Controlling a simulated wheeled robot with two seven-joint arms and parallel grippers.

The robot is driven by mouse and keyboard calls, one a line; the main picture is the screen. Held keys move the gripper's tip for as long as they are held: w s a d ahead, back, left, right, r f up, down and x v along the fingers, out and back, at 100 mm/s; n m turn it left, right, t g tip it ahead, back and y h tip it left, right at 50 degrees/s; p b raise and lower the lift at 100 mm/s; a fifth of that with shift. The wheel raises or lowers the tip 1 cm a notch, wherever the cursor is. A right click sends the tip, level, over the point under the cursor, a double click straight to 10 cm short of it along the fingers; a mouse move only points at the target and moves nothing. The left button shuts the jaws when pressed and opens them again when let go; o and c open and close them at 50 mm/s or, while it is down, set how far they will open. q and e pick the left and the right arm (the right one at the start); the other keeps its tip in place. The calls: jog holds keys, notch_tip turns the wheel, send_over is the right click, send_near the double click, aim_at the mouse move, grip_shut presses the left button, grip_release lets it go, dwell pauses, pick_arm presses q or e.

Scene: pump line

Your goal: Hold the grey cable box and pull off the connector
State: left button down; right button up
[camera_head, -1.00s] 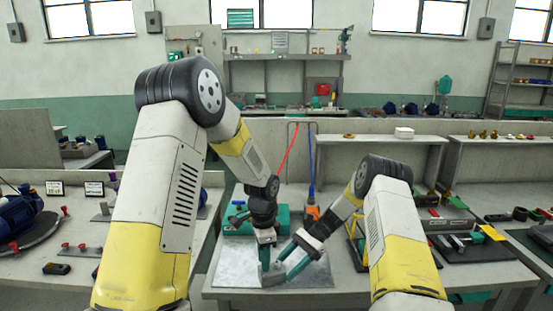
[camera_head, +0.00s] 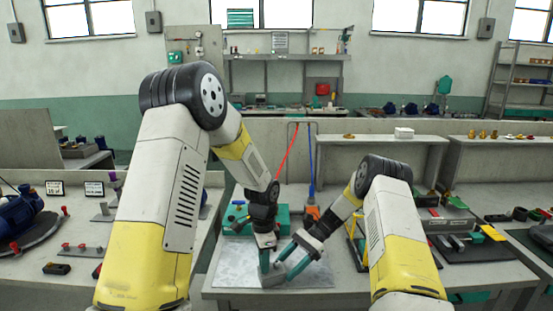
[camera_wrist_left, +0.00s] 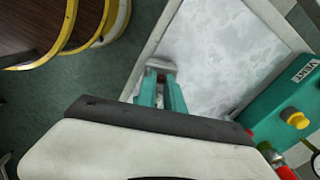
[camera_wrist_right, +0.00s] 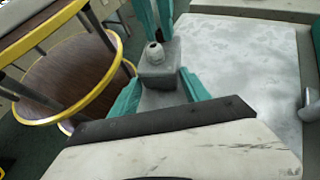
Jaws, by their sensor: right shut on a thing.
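The grey cable box (camera_head: 272,277) is at the front of the metal plate in the head view. In the right wrist view the box (camera_wrist_right: 158,72) has a pale round fitting (camera_wrist_right: 153,53) with a hole on top. My right gripper (camera_head: 284,267) is shut on the box, with one finger on each side of it (camera_wrist_right: 160,92). My left gripper (camera_head: 264,267) points down beside the fitting, its two teal fingers (camera_wrist_right: 153,32) a little apart. The left wrist view shows a gap between those fingers (camera_wrist_left: 160,78). I cannot make out a separate connector.
The bare metal plate (camera_head: 230,268) lies around the box on the bench. A yellow-rimmed round stool (camera_wrist_right: 70,85) stands on the floor beside the bench.

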pick_arm(q)
jog(key=shift+r, duration=0.15)
dwell(0.5)
jog(key=shift+r, duration=2.45)
pick_arm(e)
jog(key=o, duration=1.1)
jog(key=shift+c, duration=0.2)
